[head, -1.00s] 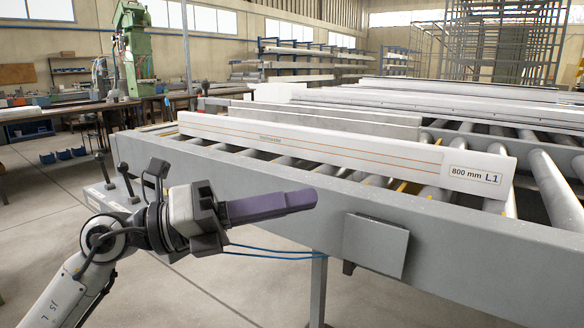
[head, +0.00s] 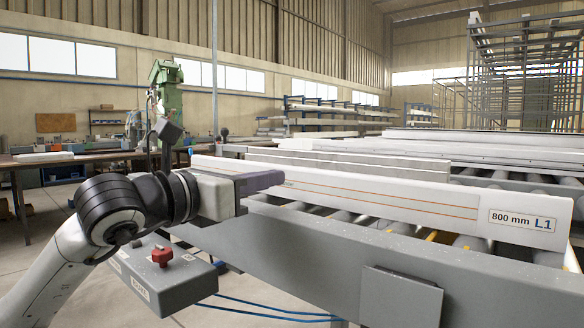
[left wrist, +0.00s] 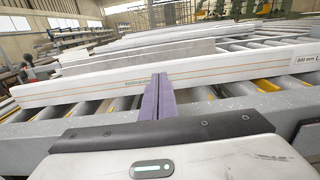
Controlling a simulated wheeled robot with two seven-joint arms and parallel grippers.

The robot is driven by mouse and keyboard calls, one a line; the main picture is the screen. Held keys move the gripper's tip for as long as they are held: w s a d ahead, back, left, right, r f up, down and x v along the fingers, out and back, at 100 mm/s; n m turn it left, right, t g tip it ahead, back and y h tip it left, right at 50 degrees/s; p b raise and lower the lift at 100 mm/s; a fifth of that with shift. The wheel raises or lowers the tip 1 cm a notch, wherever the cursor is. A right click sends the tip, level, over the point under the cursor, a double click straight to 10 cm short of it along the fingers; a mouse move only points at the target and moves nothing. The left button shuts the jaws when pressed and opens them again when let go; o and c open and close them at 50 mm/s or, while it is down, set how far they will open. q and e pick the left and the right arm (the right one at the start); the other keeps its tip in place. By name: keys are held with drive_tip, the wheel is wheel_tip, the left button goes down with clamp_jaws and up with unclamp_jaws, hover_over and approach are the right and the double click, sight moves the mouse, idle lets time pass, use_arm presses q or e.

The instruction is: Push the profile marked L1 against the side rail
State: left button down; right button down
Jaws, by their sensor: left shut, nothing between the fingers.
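The white profile marked L1 (head: 400,197), with orange lines and an "800 mm L1" label, stands on edge on the rollers. It also shows in the left wrist view (left wrist: 215,86). Rollers show between it and the near grey side beam (head: 300,240); I cannot tell whether this beam is the side rail meant. My left gripper (head: 278,178) is shut and empty, its purple fingers above the near beam. In the left wrist view its fingertips (left wrist: 159,77) overlap the profile's near face; I cannot tell whether they touch. My right gripper is not in view.
Behind L1 lie a grey bar (head: 350,169) and more long white profiles (head: 470,150). A control box with a red knob (head: 162,256) sits below my left arm. A flat grey plate (head: 400,297) is on the near beam's front.

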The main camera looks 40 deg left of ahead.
sight(304, 172)
use_arm(q)
drive_tip(key=w, duration=0.1)
drive_tip(key=w+p, duration=0.1)
drive_tip(key=w, duration=0.3)
drive_tip(key=shift+d+r+p, duration=0.1)
drive_tip(key=shift+d+p, duration=0.15)
drive_tip(key=shift+p, duration=0.15)
drive_tip(key=shift+w, duration=0.7)
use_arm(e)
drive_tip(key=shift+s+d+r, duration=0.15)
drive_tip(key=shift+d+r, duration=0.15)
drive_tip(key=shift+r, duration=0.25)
